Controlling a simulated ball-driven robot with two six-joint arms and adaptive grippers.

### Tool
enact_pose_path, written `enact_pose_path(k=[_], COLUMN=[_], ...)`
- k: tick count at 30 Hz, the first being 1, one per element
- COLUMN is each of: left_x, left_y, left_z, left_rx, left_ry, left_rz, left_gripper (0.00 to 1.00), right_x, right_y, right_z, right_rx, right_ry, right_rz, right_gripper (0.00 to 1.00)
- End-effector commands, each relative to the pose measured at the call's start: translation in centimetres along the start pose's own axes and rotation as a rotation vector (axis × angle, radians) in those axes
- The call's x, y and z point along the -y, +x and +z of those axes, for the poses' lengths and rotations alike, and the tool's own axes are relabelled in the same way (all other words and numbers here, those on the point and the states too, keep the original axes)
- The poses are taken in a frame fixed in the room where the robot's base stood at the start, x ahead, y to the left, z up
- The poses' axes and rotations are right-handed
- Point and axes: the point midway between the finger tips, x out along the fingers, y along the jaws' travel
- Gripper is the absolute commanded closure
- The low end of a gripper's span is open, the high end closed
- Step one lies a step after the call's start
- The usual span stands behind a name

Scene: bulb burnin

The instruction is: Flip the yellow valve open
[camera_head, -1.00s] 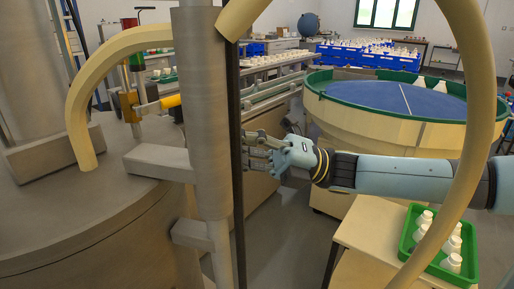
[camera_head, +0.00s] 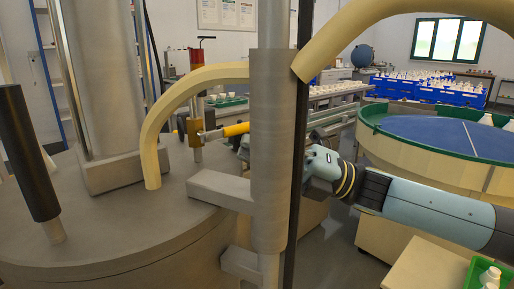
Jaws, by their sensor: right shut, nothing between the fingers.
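The yellow valve handle (camera_head: 236,130) sticks out to the right from a brass-coloured valve body (camera_head: 195,131) on a thin upright pipe, behind the grey tank top. The handle lies nearly level, and its right end meets the edge of a thick grey post in the picture. My right gripper (camera_head: 243,147) reaches in from the right behind that post, which hides much of its fingers. Its tips seem to show just left of the post, slightly below the handle. It is shut and empty; I cannot tell whether it touches the handle. My left gripper is not in view.
The grey post (camera_head: 270,150) and a dark upright bar stand in front of my right gripper. A cream curved pipe (camera_head: 185,90) arches over the tank top (camera_head: 110,235). A dark rod (camera_head: 27,155) stands at left. A round green-rimmed table (camera_head: 440,145) is at right.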

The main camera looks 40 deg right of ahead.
Motion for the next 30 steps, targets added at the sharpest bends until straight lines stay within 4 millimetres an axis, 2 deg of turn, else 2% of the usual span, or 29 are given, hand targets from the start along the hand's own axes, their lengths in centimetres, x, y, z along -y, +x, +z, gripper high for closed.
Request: enact_pose_path(k=[22,30], left_x=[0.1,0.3], left_y=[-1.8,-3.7], left_z=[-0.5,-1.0], left_rx=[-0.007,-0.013], left_ry=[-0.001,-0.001], left_rz=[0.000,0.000], left_gripper=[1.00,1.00], right_x=[-0.9,-1.9], right_y=[0.2,0.6], right_z=[0.6,1.2], right_rx=[-0.074,-0.150], right_ry=[-0.080,-0.160], right_rz=[-0.078,-0.156], right_gripper=[1.00,1.00])
